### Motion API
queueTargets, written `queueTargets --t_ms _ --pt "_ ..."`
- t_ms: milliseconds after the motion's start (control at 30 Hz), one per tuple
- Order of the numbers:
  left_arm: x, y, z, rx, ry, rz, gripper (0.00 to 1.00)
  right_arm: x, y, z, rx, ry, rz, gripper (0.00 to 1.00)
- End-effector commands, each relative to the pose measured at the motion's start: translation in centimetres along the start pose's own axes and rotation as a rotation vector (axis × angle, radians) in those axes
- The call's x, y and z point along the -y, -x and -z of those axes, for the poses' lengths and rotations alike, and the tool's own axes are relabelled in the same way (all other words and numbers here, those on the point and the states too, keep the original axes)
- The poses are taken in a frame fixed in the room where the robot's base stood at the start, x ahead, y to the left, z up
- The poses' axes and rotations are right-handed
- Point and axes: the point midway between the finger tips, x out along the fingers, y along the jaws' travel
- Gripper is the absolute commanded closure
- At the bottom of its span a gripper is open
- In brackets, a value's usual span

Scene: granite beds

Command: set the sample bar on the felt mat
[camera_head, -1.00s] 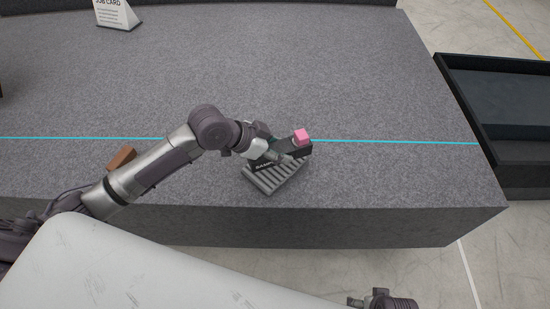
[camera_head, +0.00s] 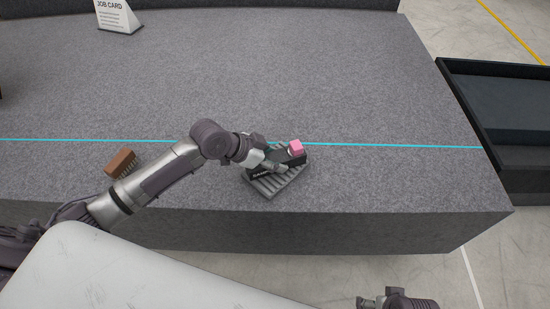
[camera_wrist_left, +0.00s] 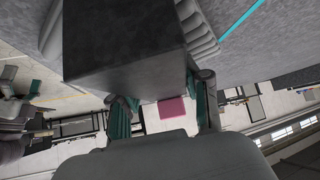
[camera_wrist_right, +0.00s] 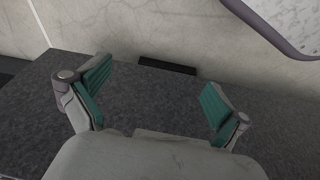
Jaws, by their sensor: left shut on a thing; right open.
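The sample bar is a dark bar (camera_head: 262,173) with pale lettering and a pink block (camera_head: 296,147) at its right end. My left gripper (camera_head: 274,167) is shut on it. The bar is over a grey ribbed pad (camera_head: 271,190), which may be the felt mat; I cannot tell whether they touch. In the left wrist view the bar (camera_wrist_left: 125,45) fills the upper middle, the pink block (camera_wrist_left: 171,107) is below it, and pad ribs (camera_wrist_left: 197,30) show beside it. My right gripper (camera_wrist_right: 155,88) is open and empty, away from the bed's front.
The grey speckled bed (camera_head: 350,85) carries a cyan line (camera_head: 400,145) across it. A brown brush (camera_head: 121,162) lies left, close to my left arm. A job card (camera_head: 118,15) stands at the back. A dark tray (camera_head: 515,100) is at the right. The bed's middle is clear.

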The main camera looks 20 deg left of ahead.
Motion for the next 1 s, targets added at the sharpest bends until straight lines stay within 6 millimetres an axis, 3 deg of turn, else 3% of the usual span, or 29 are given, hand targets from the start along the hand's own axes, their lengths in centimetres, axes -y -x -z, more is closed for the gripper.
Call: queueTargets --t_ms 33,167,567,1000 --pt "0.0 -0.1 -0.1 0.001 0.0 -0.001 0.49 0.0 0.1 0.1 -0.003 0.0 0.0 0.0" --pt "0.0 -0.1 -0.1 0.001 0.0 -0.001 0.28 0.0 0.1 0.1 -0.003 0.0 0.0 0.0" --pt "0.0 0.5 0.1 0.0 -0.001 0.001 0.28 0.0 0.2 0.2 -0.006 0.0 0.0 0.0" --pt "0.0 9.1 0.1 0.004 -0.002 0.001 0.28 0.3 -5.3 -2.4 0.034 0.006 0.005 0.0"
